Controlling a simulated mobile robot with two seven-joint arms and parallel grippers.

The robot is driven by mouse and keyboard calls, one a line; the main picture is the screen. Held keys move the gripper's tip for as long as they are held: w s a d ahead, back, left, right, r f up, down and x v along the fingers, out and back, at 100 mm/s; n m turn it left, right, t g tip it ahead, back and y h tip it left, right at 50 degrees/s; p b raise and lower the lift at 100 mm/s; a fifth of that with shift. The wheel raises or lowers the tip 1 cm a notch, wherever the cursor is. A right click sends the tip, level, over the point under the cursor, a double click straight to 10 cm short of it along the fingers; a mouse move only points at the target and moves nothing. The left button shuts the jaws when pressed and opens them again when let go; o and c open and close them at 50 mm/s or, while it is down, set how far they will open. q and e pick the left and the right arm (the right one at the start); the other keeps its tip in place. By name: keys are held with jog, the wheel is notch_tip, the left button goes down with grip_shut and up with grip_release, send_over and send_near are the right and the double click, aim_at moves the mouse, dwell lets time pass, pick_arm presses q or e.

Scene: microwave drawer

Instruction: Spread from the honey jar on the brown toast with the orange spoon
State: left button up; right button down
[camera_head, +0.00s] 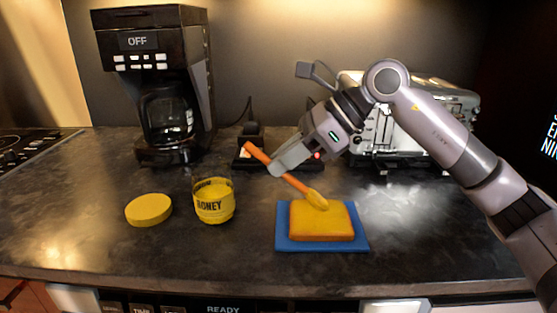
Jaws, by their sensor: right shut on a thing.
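My right gripper (281,168) is shut on the handle of the orange spoon (294,181). The spoon slants down to the right, and its bowl end looks yellow and lies at the top of the toast; I cannot tell whether it touches. The toast (322,230) has a yellow-orange upper face and a brown-orange edge, and lies on a blue square board (321,246). The honey jar (214,204) stands open and upright to the left of the board, with yellow honey inside. Its yellow lid (148,210) lies flat further left. My left gripper is not in view.
A coffee machine (160,80) stands at the back left, with a stove (30,148) beyond it at the left edge. A silver toaster (405,130) stands behind my right arm. A dark holder (250,150) is behind the spoon. The counter right of the board is clear.

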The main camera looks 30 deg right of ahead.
jog(key=shift+d+f, duration=0.1)
jog(key=shift+s+d+b, duration=0.3)
jog(key=shift+s+d, duration=0.1)
jog(key=shift+d, duration=0.2)
jog(key=shift+s+d+b, duration=0.3)
jog(key=shift+s+d, duration=0.05)
jog(key=shift+d, duration=0.2)
jog(key=shift+w+a, duration=0.1)
jog(key=shift+a, duration=0.05)
jog(key=shift+w+a+p, duration=0.4)
jog(key=shift+a+p, duration=0.15)
jog(key=shift+a, duration=0.15)
jog(key=shift+w+a, duration=0.25)
jog(key=shift+a, duration=0.2)
jog(key=shift+a+p, duration=0.1)
jog(key=shift+p, duration=0.2)
jog(key=shift+w+a+p, duration=0.7)
jog(key=shift+w+a, duration=0.05)
jog(key=shift+a, duration=0.35)
jog(key=shift+r, duration=0.25)
